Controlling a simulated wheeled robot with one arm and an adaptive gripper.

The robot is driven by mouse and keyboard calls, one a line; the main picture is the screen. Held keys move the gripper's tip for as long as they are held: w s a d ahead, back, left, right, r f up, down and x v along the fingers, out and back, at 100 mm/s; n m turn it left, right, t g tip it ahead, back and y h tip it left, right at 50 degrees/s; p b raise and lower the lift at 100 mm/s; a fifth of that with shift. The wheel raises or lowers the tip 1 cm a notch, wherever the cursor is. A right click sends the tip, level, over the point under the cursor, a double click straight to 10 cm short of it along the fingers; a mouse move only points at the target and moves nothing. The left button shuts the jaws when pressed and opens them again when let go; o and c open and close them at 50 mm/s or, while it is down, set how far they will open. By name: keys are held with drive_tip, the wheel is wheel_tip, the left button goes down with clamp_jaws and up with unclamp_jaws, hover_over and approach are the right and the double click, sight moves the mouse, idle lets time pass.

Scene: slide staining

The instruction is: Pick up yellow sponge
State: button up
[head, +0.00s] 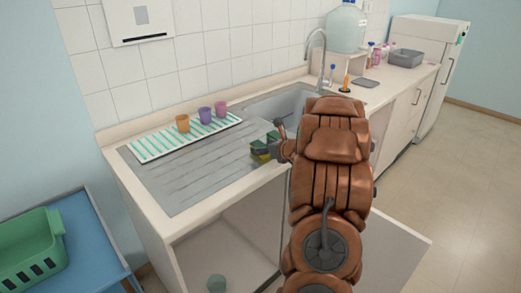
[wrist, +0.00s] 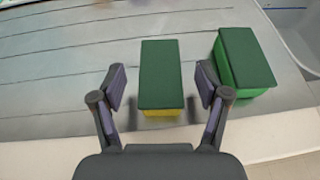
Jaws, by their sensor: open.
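The yellow sponge (wrist: 162,112) has a dark green top and lies on the metal drainboard. In the wrist view only a thin yellow edge shows below its green top. My gripper (wrist: 160,82) is open, with one finger to the left of the sponge and one to the right, both apart from it. In the head view the yellow sponge (head: 259,158) shows small beside my gripper (head: 278,143), partly hidden by it. A green sponge (wrist: 225,66) with a dark green top lies just to the right, close to my right finger.
The drainboard (head: 180,172) is clear to the left. A striped mat (head: 160,145) with orange, purple and pink cups stands behind. The sink basin (head: 265,107) and faucet (head: 318,55) are to the right. A green basket (head: 35,250) sits on a blue cart at the left.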

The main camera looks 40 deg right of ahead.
sight(257, 146)
drive_tip(key=shift+p+x, duration=0.8)
drive_tip(key=shift+x, duration=1.65)
drive_tip(key=c, duration=0.9)
